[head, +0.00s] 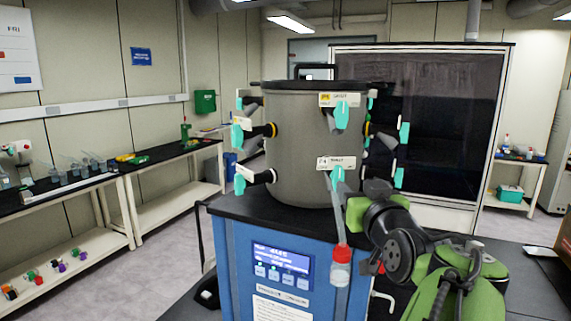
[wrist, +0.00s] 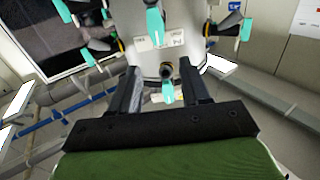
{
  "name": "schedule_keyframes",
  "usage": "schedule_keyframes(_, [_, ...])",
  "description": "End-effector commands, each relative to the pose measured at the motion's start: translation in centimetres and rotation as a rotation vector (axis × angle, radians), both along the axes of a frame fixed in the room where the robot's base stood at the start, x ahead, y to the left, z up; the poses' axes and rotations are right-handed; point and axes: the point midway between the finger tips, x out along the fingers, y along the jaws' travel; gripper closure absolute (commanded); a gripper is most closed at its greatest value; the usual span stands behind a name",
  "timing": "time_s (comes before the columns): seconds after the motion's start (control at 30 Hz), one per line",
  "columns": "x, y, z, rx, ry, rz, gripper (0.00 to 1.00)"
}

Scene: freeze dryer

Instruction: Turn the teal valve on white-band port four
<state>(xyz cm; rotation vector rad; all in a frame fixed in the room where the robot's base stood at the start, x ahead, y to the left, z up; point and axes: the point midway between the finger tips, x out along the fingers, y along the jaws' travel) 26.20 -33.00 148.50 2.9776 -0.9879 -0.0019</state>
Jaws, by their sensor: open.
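The grey drum (head: 300,140) carries several black ports with teal valves. At its lower front, a teal valve (head: 338,178) sits under a pale label (head: 336,163) whose number I cannot read clearly. A pale tube runs down from there to a red-capped flask (head: 340,268). My gripper (head: 358,208) is just right of the tube in the head view, its fingers partly hidden. In the wrist view my gripper (wrist: 160,88) is open, with a teal valve (wrist: 168,92) and a dark round port between its fingers. I cannot tell whether they touch the valve.
The drum stands on a blue cabinet (head: 280,268) with a lit control panel. Other teal valves (head: 238,135) stick out at its sides. A dark-panelled enclosure (head: 435,120) stands behind. Benches (head: 150,160) line the left wall, with open floor before them.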

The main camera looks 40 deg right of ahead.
Motion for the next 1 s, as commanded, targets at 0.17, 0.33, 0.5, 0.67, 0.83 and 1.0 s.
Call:
schedule_keyframes(0.17, [3.8,-2.8,0.4,0.005,0.0,0.002,0.53])
schedule_keyframes(0.33, [6.9,-5.0,0.4,0.004,-0.001,0.003,0.53])
schedule_keyframes(0.5, [8.5,-6.3,0.3,0.002,0.0,0.001,0.53])
schedule_keyframes(0.67, [8.7,-6.5,0.1,0.002,0.0,-0.001,0.53])
schedule_keyframes(0.83, [8.7,-6.5,0.1,0.002,0.0,-0.001,0.61])
schedule_keyframes(1.0, [8.7,-6.4,0.1,0.002,0.0,0.0,0.87])
